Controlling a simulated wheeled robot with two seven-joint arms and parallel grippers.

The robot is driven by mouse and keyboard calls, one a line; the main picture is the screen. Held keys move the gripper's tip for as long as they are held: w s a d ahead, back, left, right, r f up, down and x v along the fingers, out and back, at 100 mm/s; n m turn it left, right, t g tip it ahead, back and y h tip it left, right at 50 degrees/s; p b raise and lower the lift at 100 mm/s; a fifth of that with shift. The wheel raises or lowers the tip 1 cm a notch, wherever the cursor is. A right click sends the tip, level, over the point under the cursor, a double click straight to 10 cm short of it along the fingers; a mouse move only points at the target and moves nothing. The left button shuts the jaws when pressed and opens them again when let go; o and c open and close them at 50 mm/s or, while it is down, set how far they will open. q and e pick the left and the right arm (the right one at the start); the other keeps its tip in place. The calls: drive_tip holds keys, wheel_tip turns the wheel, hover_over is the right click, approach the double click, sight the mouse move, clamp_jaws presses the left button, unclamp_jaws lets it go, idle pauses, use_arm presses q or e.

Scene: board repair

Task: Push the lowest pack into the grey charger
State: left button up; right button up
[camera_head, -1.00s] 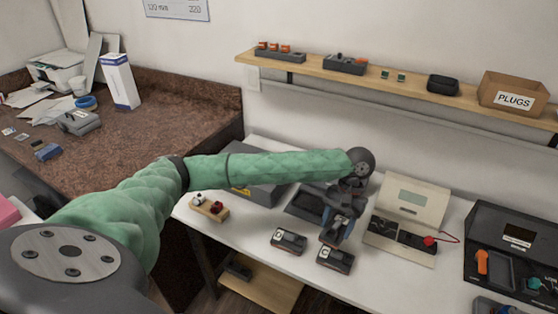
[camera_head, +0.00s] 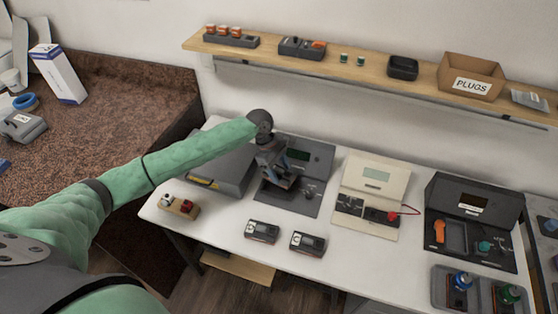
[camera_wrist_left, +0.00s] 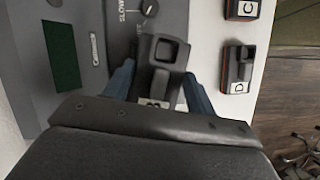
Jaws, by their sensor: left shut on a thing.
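The grey charger (camera_head: 311,151) stands at the back middle of the table, with a dark display and a dial. It also shows in the left wrist view (camera_wrist_left: 97,15), with a green display and a dial marked SLOW. My left gripper (camera_head: 275,183) is over the left part of this charger. In the left wrist view, its blue fingers are shut on a dark pack (camera_wrist_left: 160,55), whose label is partly hidden and seems to read B. I cannot tell how far the pack sits in the charger. My right gripper is not in view.
Pack C (camera_head: 262,230) and pack D (camera_head: 308,243) lie near the table's front edge. A cream instrument (camera_head: 375,180) with a red lead stands right of the charger, and a dark station (camera_head: 475,200) beyond it. A grey case (camera_head: 222,170) and a small wooden block (camera_head: 178,206) are left.

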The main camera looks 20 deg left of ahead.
sight(279, 175)
use_arm(q)
drive_tip(key=shift+w+a+n+t+p, duration=0.1)
drive_tip(key=shift+w+n+t+p, duration=0.15)
drive_tip(key=shift+n, duration=0.35)
drive_tip(key=shift+w+a+n+t+p, duration=0.1)
drive_tip(key=shift+n+t+p, duration=0.15)
drive_tip(key=shift+n, duration=0.35)
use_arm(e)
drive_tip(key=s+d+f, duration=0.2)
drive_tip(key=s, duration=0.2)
use_arm(q)
drive_tip(key=shift+f+b, duration=0.25)
drive_tip(key=shift+b, duration=0.1)
drive_tip(key=shift+f+b, duration=0.7)
drive_tip(key=shift+b, duration=0.4)
drive_tip(key=shift+f+b, duration=0.2)
drive_tip(key=shift+b, duration=0.15)
drive_tip(key=shift+f+b, duration=0.6)
drive_tip(key=shift+b, duration=0.3)
drive_tip(key=shift+f, duration=0.1)
drive_tip(key=shift+f+p, duration=0.35)
drive_tip(key=shift+f, duration=0.4)
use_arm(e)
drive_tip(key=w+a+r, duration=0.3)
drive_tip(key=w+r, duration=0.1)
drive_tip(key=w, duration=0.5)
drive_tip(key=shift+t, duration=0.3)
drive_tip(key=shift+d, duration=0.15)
